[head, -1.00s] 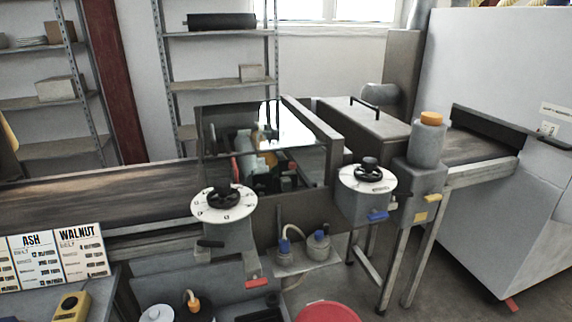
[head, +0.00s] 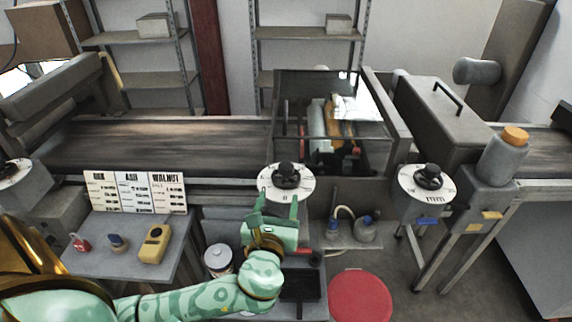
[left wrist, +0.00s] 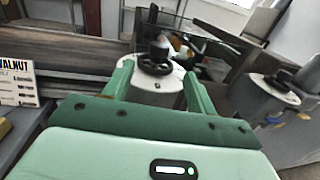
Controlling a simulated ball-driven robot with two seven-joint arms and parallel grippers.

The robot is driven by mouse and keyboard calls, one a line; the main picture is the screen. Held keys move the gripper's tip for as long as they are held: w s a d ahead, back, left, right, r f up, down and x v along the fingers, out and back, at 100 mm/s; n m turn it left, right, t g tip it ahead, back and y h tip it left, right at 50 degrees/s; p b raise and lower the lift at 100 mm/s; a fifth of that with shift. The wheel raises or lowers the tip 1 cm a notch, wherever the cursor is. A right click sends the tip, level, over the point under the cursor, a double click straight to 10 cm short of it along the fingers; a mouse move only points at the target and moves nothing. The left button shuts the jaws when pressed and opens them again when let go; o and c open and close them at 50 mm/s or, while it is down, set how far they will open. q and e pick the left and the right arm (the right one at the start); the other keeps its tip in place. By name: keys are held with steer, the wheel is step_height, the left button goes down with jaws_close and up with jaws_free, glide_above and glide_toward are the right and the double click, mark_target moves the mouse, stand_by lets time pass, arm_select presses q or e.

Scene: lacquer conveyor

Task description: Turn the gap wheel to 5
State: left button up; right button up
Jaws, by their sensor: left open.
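A black handwheel (head: 286,174) with a knob sits on a round white dial with dark marks (head: 271,188), on the front of the conveyor. My left gripper (head: 278,203) is open and empty just in front of this dial. In the left wrist view the handwheel (left wrist: 154,64) shows beyond and between the two green fingers, apart from them. A similar handwheel on a white dial (head: 429,177) is to the right, and another (head: 9,168) is at the left edge. I cannot read which one is the gap wheel, nor its setting. My right gripper is out of view.
Sign cards (head: 135,192) stand on a side table with a yellow device (head: 154,244). A glazed housing (head: 335,100) rises behind the middle dial. A grey bottle with an orange cap (head: 503,155) stands at the right. A red round top (head: 359,297) is below.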

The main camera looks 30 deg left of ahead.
mark_target(285, 172)
arm_select(q)
steer(key=x, duration=1.3)
steer(key=shift+w+f+b, duration=0.1)
steer(key=shift+b, duration=0.25)
steer(key=c, duration=1)
